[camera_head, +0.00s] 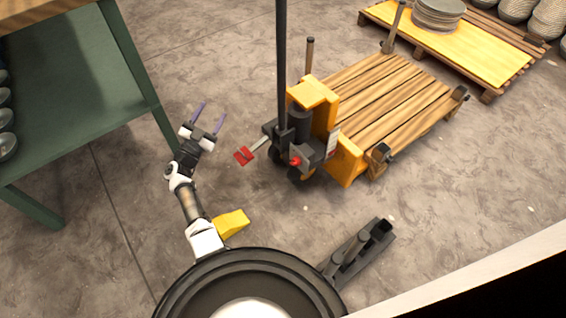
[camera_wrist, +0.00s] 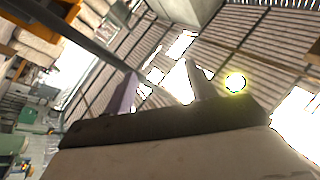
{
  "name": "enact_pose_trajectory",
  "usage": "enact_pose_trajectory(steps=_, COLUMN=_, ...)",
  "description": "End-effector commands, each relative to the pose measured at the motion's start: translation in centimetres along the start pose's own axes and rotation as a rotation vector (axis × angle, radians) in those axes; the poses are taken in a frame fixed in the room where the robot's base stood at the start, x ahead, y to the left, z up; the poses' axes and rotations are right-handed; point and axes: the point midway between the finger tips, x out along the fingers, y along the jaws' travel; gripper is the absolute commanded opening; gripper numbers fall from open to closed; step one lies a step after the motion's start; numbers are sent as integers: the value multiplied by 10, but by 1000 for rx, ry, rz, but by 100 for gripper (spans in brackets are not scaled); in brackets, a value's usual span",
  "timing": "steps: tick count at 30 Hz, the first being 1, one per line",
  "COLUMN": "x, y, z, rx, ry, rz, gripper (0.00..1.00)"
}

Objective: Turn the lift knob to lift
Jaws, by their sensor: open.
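A yellow pallet jack (camera_head: 314,92) with a tall dark handle stands in the middle of the head view. A small round red knob (camera_head: 295,161) sits low on its front. A red flat-ended lever (camera_head: 244,156) sticks out to the left of it. I cannot tell for certain which one is the lift knob. My gripper (camera_head: 209,116) is open and empty, left of the jack and apart from both red parts. In the wrist view my open gripper (camera_wrist: 160,84) points toward the ceiling, with nothing between the fingers.
A wooden pallet (camera_head: 395,92) sits behind the jack. Another pallet with a yellow top (camera_head: 470,57) carries stacked plates (camera_head: 437,14) at the top right. A green table (camera_head: 85,75) stands close at the left.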

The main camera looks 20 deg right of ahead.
Motion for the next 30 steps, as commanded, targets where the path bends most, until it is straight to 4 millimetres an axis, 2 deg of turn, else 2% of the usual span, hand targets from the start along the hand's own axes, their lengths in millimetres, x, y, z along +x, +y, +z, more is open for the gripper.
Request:
enact_pose_trajectory(steps=1, x=-14, y=50, z=46, rx=-82, ry=-44, rz=87, gripper=56)
enact_pose_trajectory(steps=3, x=-31, y=110, z=85, rx=-189, ry=-97, rz=207, gripper=56)
enact_pose_trajectory(steps=6, x=-59, y=179, z=122, rx=-320, ry=-163, rz=345, gripper=56)
enact_pose_trajectory(steps=9, x=-83, y=225, z=142, rx=-414, ry=-212, rz=440, gripper=56)
enact_pose_trajectory(steps=13, x=-99, y=254, z=152, rx=-477, ry=-244, rz=502, gripper=56)
enact_pose_trajectory(steps=17, x=-94, y=265, z=154, rx=-488, ry=-249, rz=516, gripper=56)
enact_pose_trajectory(steps=20, x=-81, y=274, z=156, rx=-487, ry=-248, rz=516, gripper=56)
enact_pose_trajectory(steps=30, x=-20, y=311, z=165, rx=-485, ry=-246, rz=513, gripper=56)
